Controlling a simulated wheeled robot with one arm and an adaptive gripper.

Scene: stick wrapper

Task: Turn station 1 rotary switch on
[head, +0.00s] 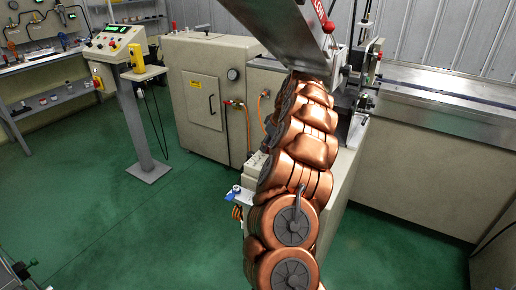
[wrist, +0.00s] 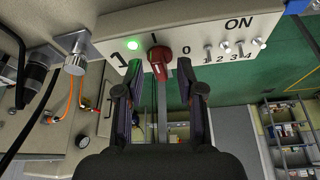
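In the wrist view a red rotary switch (wrist: 160,62) sits on a pale panel (wrist: 180,30), between a printed "1" on its left and a "0" on its right. A small white mark near its top leans slightly left. My gripper (wrist: 160,91) is open, its two dark fingers spread to either side below the switch. Nothing is held between them, and I cannot tell whether they touch the switch. In the head view my copper-coloured arm hides the gripper and the switch.
A lit green lamp (wrist: 133,45) is left of the switch, and several metal toggles (wrist: 225,47) under "ON" are on its right. A hose fitting (wrist: 75,60) is at the left. A pedestal console (head: 113,43) stands on open green floor (head: 90,210).

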